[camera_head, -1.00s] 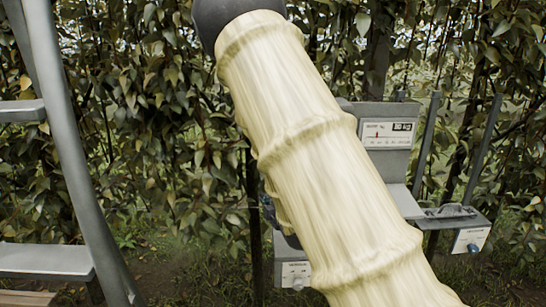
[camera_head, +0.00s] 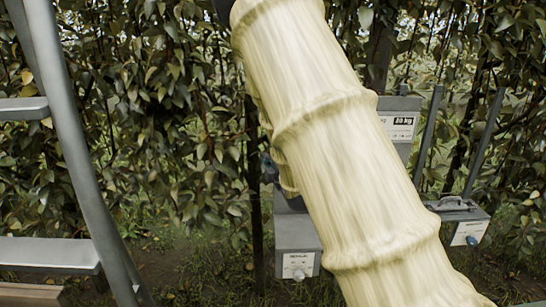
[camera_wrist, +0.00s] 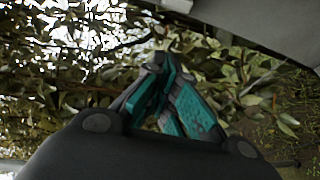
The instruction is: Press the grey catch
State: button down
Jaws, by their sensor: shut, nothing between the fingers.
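My gripper (camera_wrist: 172,100) shows in the wrist view with its teal-padded fingers closed together and nothing between them. Leaves lie behind it, and a grey surface (camera_wrist: 275,22) fills the upper right corner, apart from the fingertips. In the head view my pale-sleeved arm hides the gripper. I cannot clearly pick out the grey catch in either view. The grey weighing unit (camera_head: 402,103), with a display reading in kg, is partly hidden behind my arm.
A grey box (camera_head: 297,235) with a white label stands left of my arm. Another grey box (camera_head: 483,216) with a handle on top is at the right, beside slanted grey posts (camera_head: 484,142). A grey ladder (camera_head: 75,170) stands at the left, before dense foliage (camera_head: 150,120).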

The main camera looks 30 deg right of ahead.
jog(key=w+d+p, duration=0.4)
jog(key=d+p, duration=0.1)
jog(key=shift+w, duration=0.4)
jog(key=shift+s, duration=0.1)
dwell(0.3)
